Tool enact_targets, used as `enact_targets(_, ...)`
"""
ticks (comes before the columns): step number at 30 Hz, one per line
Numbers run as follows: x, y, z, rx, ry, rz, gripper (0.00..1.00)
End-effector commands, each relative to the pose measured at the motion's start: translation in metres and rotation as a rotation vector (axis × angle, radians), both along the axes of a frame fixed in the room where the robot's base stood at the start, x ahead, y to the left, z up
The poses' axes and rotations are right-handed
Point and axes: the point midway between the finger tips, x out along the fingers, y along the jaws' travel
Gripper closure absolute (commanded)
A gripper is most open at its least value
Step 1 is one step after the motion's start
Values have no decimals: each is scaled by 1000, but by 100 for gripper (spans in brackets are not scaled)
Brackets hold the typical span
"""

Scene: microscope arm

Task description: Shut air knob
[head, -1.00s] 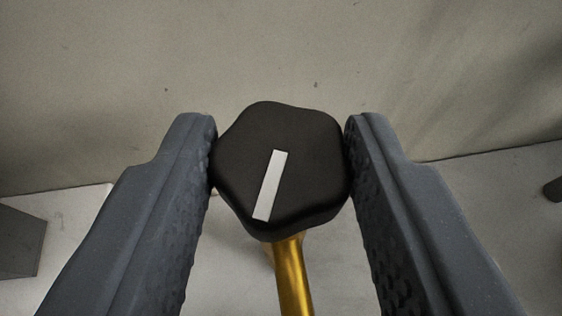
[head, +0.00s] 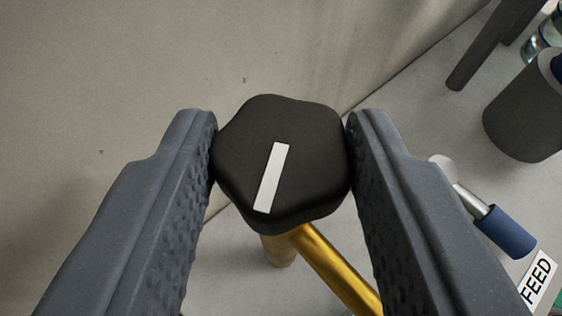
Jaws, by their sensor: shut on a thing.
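The air knob (head: 310,170) is a black, lobed knob with a white bar mark on its face. It sits in the middle of the head view, on top of a brass pipe (head: 335,268) that runs down to the lower right. My gripper (head: 282,150) is shut on the knob, with one grey textured finger on its left side and one on its right. The white mark stands near upright, its top leaning slightly right. The knob hides its own stem.
A plain wall (head: 130,90) rises behind the knob. To the right are a blue-handled lever (head: 508,231), a "FEED" label (head: 538,281), a dark grey cylinder (head: 520,122) and a dark post (head: 490,48). Pale floor lies between them.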

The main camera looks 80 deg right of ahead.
Motion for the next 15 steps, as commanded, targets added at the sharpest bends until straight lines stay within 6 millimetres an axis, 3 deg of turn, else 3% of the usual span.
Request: enact_targets(15, 5, 2, 0, -1, -6, -132, 86)
